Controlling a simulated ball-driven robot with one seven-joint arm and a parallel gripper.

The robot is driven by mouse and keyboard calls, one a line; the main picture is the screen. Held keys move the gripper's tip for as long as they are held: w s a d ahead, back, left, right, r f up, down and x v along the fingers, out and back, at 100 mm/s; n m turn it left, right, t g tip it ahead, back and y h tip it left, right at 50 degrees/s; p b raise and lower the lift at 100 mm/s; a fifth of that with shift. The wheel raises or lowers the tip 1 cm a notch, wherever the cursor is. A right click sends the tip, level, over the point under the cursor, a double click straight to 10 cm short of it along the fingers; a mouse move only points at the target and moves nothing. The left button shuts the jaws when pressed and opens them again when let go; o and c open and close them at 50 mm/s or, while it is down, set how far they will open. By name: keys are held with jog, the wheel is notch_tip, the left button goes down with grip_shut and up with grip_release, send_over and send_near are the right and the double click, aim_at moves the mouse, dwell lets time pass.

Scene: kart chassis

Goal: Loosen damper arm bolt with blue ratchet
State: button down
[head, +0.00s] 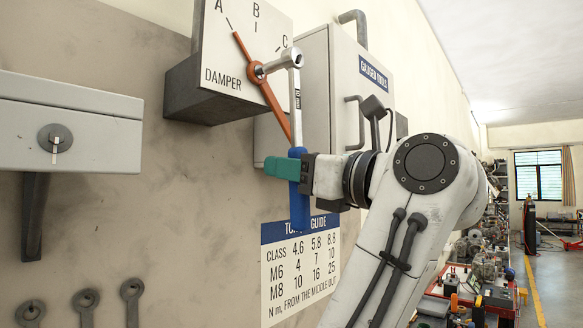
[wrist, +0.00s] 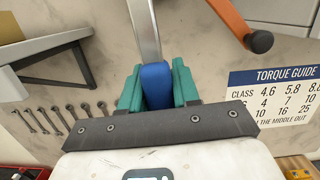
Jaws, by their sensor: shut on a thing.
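The blue ratchet (head: 299,190) hangs upright with its metal head at the top, over the hub of the orange damper arm (head: 278,112). The ratchet head covers the bolt, so I cannot tell how it is seated. My gripper (head: 291,170) is shut on the blue handle, with green fingers on either side. In the wrist view the blue handle (wrist: 156,85) sits between the green fingers (wrist: 157,88), and the metal shaft runs up out of view.
A grey cabinet labelled gauged tools (head: 317,75) stands just right of the damper plate. A grey box with a knob (head: 70,125) is on the wall at left, above several hanging wrenches (head: 85,303). A torque guide (head: 300,270) is below.

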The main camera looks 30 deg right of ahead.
jog(key=shift+w+a, duration=0.25)
jog(key=shift+w, duration=0.4)
jog(key=shift+r, duration=0.1)
